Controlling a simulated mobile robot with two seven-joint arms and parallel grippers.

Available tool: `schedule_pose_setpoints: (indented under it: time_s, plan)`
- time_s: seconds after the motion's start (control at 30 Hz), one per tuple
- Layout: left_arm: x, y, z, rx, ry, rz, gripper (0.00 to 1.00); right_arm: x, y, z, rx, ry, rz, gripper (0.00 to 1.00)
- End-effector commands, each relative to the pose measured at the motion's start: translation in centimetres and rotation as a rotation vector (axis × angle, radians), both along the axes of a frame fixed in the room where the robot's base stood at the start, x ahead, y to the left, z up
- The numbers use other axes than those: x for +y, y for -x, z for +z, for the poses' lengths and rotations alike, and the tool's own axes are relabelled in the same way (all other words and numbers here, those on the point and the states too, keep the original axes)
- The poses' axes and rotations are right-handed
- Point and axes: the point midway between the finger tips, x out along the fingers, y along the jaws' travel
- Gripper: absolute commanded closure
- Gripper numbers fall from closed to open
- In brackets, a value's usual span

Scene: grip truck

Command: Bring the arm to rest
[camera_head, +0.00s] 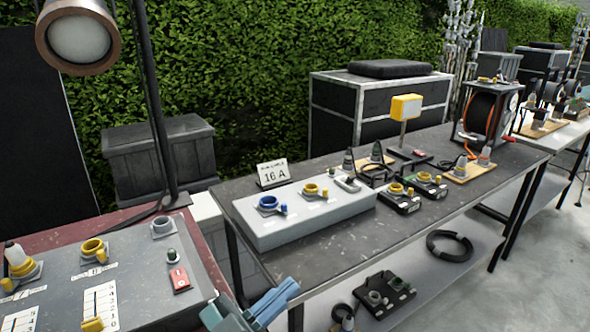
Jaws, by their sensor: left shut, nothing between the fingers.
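My left gripper (284,292) shows at the bottom edge, left of centre. Its blue fingers are shut with nothing between them. They point up and to the right, in front of the near edge of the dark worktable (350,235), and appear apart from everything on it. The rest of my left arm is mostly cut off by the bottom edge. My right gripper is not in view.
A grey panel with sockets (135,265) lies left of the gripper. A lamp (80,38) hangs upper left. A lower shelf (425,275) holds a black cable coil (450,243).

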Motion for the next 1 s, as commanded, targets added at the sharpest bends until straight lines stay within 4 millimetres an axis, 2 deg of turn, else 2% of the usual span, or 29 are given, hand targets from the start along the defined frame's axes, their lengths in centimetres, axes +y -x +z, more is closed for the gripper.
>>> schedule_pose_setpoints:
  time_s: [0.1,0.17,0.2,0.3,0.4,0.5,0.6,1.0]
  plan:
    - [3.8,-1.1,-7.0,0.272,-0.022,0.264,1.00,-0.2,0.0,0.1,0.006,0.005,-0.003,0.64]
    - [5.9,-0.6,-11.2,0.416,-0.068,0.373,1.00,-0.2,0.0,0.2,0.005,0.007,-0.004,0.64]
    - [7.1,0.2,-13.8,0.506,-0.101,0.429,1.00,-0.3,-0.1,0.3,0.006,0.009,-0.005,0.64]
    - [9.5,3.1,-19.5,0.703,-0.188,0.522,1.00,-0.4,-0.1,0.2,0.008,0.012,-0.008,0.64]
    - [11.0,6.1,-23.4,0.851,-0.261,0.566,1.00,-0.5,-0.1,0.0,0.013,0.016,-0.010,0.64]
    - [11.9,8.4,-25.7,0.945,-0.310,0.583,1.00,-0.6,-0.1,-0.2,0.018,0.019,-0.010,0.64]
    - [12.2,9.5,-26.7,0.988,-0.335,0.587,1.00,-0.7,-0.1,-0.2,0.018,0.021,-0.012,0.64]
    - [12.3,9.7,-26.9,0.994,-0.342,0.587,1.00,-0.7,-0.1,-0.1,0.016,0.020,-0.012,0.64]
